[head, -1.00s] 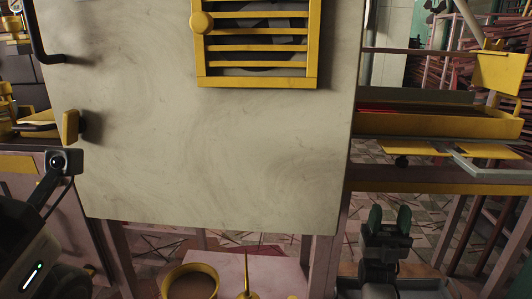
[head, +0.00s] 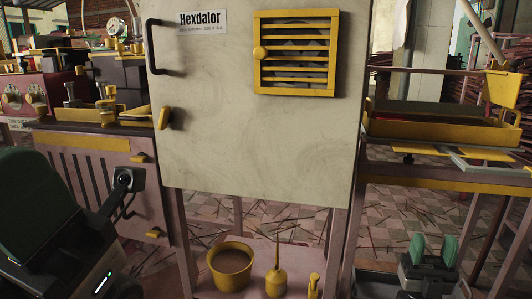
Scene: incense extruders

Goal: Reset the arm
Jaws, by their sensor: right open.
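My right gripper (head: 433,251) shows at the bottom right of the head view. Its two green fingers point up and stand apart, with nothing between them. It is low, to the right of the large pale machine cabinet (head: 250,140) and in front of the rack on the right. My left arm comes in at the lower left, with a dark green part and a small camera-like block showing. The fingers of my left gripper cannot be made out.
The cabinet has a black handle (head: 165,47), a yellow latch (head: 164,118) and a yellow vent grille (head: 295,52). Below it stand a yellow pot (head: 230,267) and an oil can (head: 277,280). A yellow tray (head: 440,128) lies on the right rack. A control machine (head: 40,100) stands left.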

